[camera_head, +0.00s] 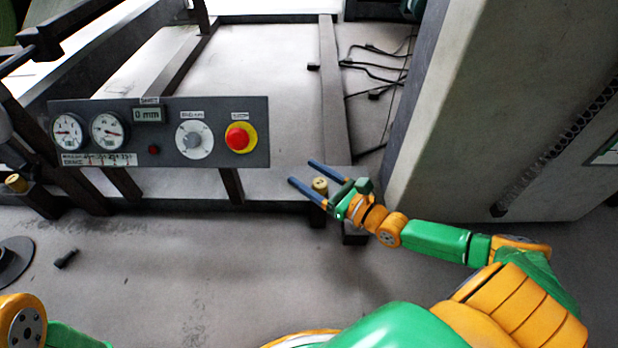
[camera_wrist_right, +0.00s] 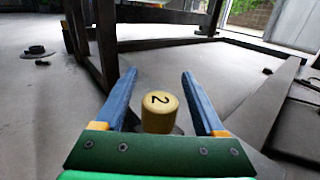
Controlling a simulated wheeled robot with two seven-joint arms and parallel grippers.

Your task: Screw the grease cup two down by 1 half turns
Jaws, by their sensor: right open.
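The grease cup two (camera_wrist_right: 159,112) is a small yellow brass cap with a black 2 on top. In the right wrist view it stands between the two blue fingers of my right gripper (camera_wrist_right: 157,92), with a gap visible on both sides. In the head view the grease cup two (camera_head: 320,185) shows at the right end of the machine frame, between the fingers of my right gripper (camera_head: 301,172). The right gripper is open around the cup. My left gripper is not in view; only part of the left arm shows at the lower left.
A grey control panel (camera_head: 160,133) with gauges, a knob and a red button stands left of my right gripper. Another brass cap (camera_head: 16,183) is at the far left. A large grey cabinet (camera_head: 510,110) stands at the right. Cables (camera_head: 372,70) lie behind. The front floor is mostly clear.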

